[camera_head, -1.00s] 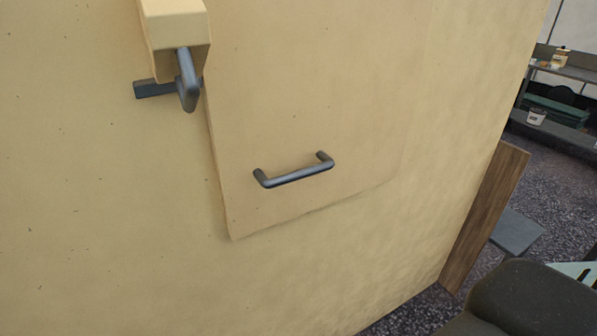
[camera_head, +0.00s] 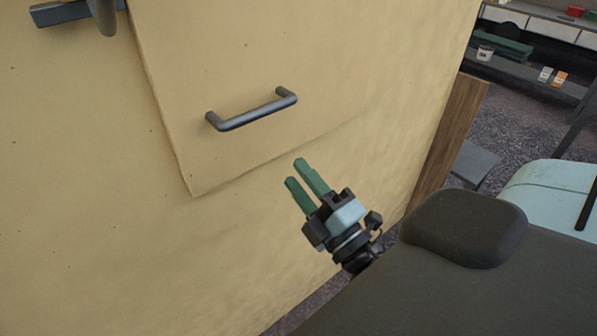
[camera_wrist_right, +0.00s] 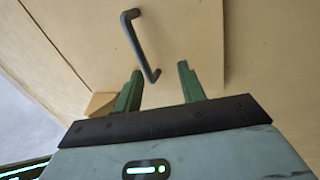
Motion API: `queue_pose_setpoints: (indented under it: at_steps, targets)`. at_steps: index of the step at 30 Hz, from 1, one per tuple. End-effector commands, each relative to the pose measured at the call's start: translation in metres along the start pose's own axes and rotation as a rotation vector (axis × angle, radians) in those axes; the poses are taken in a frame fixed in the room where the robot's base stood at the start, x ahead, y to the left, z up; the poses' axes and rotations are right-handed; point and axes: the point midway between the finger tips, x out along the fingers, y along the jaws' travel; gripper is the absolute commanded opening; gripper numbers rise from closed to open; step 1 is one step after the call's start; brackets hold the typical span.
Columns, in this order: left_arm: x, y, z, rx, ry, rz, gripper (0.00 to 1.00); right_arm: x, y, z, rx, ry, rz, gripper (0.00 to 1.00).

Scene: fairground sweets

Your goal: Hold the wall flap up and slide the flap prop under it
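The wall flap (camera_head: 225,70) is a cream panel hanging down against the cream wall, with a dark bar handle (camera_head: 252,112) near its lower edge. My right gripper (camera_head: 301,172) is just below and to the right of the handle, apart from it, its two green fingers spread with nothing between them. In the right wrist view, the handle (camera_wrist_right: 137,45) stands ahead of the open fingers (camera_wrist_right: 160,88). A dark grey bar (camera_head: 60,12) and part of a dark fitting (camera_head: 103,15) show on the wall left of the flap; I cannot tell whether either is the flap prop. My left gripper is not in view.
A brown wooden board (camera_head: 452,135) stands at the wall's right end. Behind it are a grey slab (camera_head: 474,163) and shelves with small containers (camera_head: 485,52). The wall below the flap is clear.

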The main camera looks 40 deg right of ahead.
Motion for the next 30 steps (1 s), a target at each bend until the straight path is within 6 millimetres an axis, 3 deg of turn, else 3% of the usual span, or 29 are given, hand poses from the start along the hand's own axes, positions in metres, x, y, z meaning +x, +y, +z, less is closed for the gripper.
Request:
queue_pose_setpoints:
  at_steps: [3, 6, 14, 30]
  targets:
    - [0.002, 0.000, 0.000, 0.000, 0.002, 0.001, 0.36, 0.005, 0.024, -0.004, -0.066, 0.017, 0.083, 0.40]
    - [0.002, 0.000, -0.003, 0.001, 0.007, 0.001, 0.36, 0.006, 0.031, -0.005, -0.086, 0.019, 0.107, 0.40]
    - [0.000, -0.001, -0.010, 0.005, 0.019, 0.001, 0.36, 0.010, 0.033, -0.006, -0.087, 0.019, 0.110, 0.40]
    - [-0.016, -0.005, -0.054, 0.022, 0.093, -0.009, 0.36, 0.062, 0.042, -0.006, -0.086, 0.017, 0.116, 0.40]
